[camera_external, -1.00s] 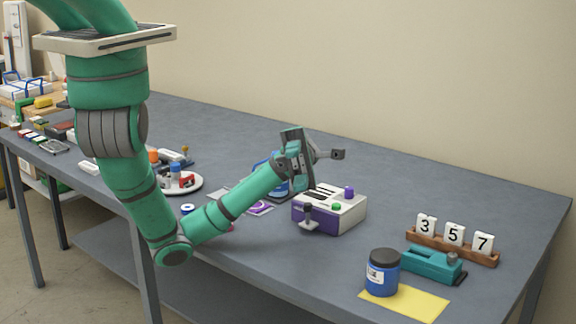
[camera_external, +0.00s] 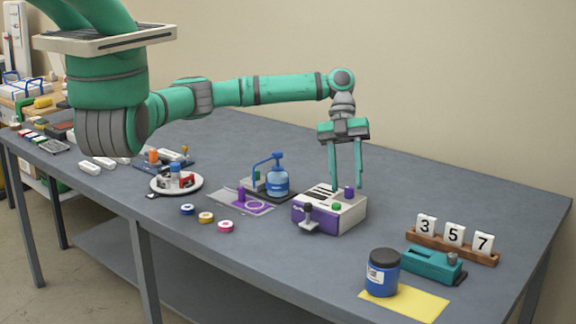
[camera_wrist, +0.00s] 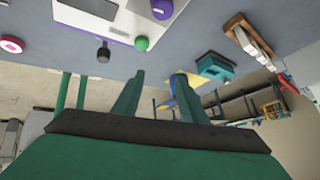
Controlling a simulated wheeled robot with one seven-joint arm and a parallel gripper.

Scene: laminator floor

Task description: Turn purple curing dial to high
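The curing unit (camera_external: 330,212) is a white and purple box on the table. Its purple dial (camera_external: 349,192) stands on the top at the right, behind a green button (camera_external: 336,206). A black-knobbed lever (camera_external: 308,215) is at its front. My gripper (camera_external: 346,186) points down over the unit, open and empty, with its two fingers apart near the dial. In the wrist view, the dial (camera_wrist: 162,8) shows at the top edge, beyond the fingertips (camera_wrist: 158,74), and is partly cut off. The dial's setting is not readable.
A blue pump bottle (camera_external: 277,181) and a purple card (camera_external: 250,205) are left of the unit. Several tape rolls (camera_external: 206,218) lie at front left. A teal tool (camera_external: 434,264), a number rack (camera_external: 478,252) and a dark-lidded blue jar (camera_external: 382,273) are at right.

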